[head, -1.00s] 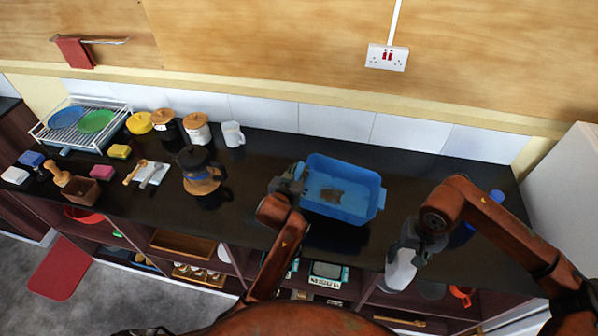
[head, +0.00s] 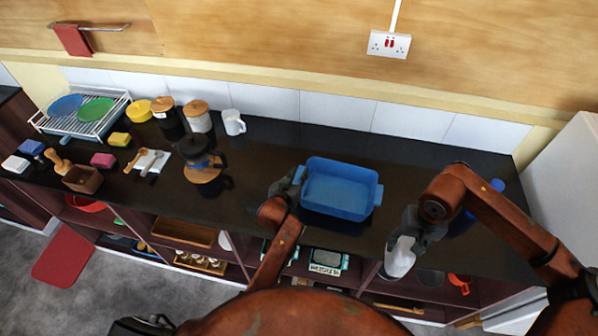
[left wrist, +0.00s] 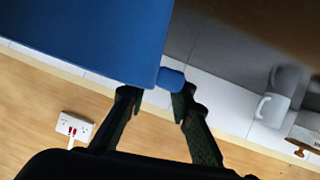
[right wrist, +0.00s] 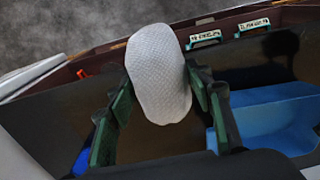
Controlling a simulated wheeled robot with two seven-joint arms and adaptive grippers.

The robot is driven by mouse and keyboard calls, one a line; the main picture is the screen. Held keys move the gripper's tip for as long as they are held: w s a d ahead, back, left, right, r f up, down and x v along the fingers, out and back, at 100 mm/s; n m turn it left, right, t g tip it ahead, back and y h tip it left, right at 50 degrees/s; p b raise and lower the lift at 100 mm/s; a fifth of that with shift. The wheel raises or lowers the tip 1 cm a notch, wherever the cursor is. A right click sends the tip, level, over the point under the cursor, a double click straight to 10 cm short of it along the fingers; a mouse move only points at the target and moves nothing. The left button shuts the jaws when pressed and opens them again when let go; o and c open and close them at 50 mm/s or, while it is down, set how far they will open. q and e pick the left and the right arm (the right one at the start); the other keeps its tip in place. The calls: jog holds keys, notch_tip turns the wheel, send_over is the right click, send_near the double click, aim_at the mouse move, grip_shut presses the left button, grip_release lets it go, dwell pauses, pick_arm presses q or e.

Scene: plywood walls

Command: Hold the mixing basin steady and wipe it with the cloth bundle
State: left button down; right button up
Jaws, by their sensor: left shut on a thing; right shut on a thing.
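The blue mixing basin (head: 340,205) stands upright on the dark counter, and its visible inside looks plain blue. My left gripper (head: 294,182) is at the basin's left end. In the left wrist view its fingers (left wrist: 158,97) are shut on the basin's small blue handle (left wrist: 171,78). My right gripper (head: 408,240) is shut on the white cloth bundle (head: 399,259), to the right of and in front of the basin, apart from it. In the right wrist view the textured bundle (right wrist: 158,75) sticks out between the fingers, with part of the basin (right wrist: 270,120) at the right.
A moka pot (head: 200,160) stands left of the basin. Farther left are jars, a white mug (head: 233,122), sponges and a dish rack (head: 85,122). A blue item (head: 497,185) is partly hidden behind my right arm. The counter behind the basin is clear.

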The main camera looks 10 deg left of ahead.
pick_arm(q)
jog(key=shift+f, duration=0.3)
dwell(0.5)
jog(key=c, duration=2.2)
grip_release()
grip_shut()
jog(key=o, duration=0.5)
grip_release()
jog(key=shift+c, duration=0.3)
grip_shut()
